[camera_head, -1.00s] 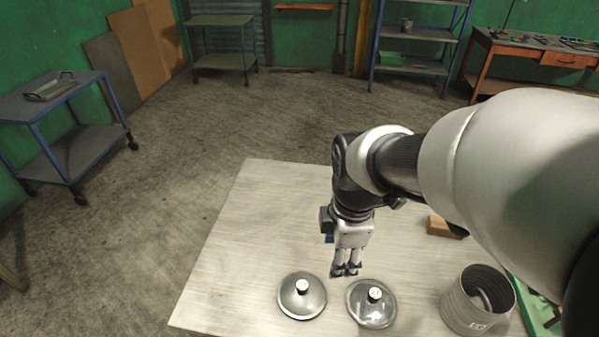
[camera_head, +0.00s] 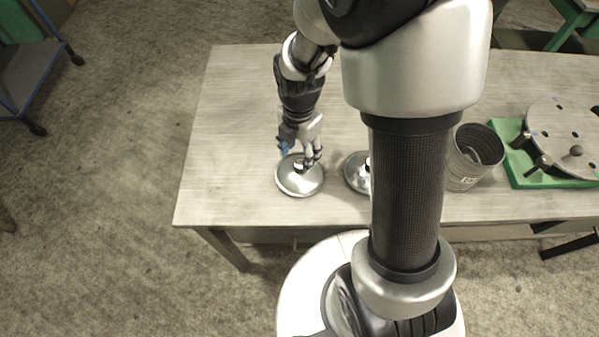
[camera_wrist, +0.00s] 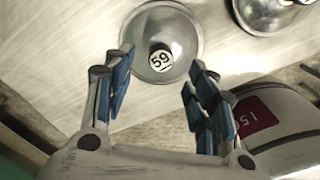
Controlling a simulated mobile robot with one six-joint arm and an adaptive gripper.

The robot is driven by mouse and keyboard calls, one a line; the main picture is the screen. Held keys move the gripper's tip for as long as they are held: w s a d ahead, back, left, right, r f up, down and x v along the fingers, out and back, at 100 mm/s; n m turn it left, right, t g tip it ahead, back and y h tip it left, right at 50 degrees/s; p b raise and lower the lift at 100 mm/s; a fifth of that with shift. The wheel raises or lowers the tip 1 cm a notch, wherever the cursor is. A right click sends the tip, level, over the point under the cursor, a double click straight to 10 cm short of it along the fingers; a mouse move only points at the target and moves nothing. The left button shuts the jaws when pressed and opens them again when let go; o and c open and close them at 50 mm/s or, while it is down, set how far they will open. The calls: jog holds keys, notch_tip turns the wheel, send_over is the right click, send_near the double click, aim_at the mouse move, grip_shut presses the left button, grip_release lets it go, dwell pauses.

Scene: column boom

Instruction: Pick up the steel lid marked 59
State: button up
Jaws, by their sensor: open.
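The steel lid marked 59 (camera_wrist: 185,35) lies on the table in the wrist view, a round shiny disc with a knob (camera_wrist: 161,60) whose white top reads 59. In the head view the same lid (camera_head: 290,183) is at the left part of the table. My gripper (camera_wrist: 156,88) is open and empty, its blue-padded fingers apart with the knob showing ahead between them. In the head view my gripper (camera_head: 312,163) is over the lid's right side and hides part of its knob. I cannot tell the exact height left between fingertips and knob.
A second lid (camera_head: 355,172) lies just right of the first, partly hidden by my arm; it also shows in the wrist view (camera_wrist: 268,12). A grey ribbed pot (camera_head: 466,170) and a green base (camera_head: 520,165) with a round plate (camera_head: 568,128) stand farther right. The table's left is clear.

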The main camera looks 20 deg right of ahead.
aim_at(300, 164)
jog(key=shift+s+f+b, duration=0.1)
jog(key=shift+f+b, duration=1.25)
jog(key=shift+f, duration=1.8)
jog(key=shift+r, duration=0.1)
jog(key=shift+c, duration=0.2)
grip_shut()
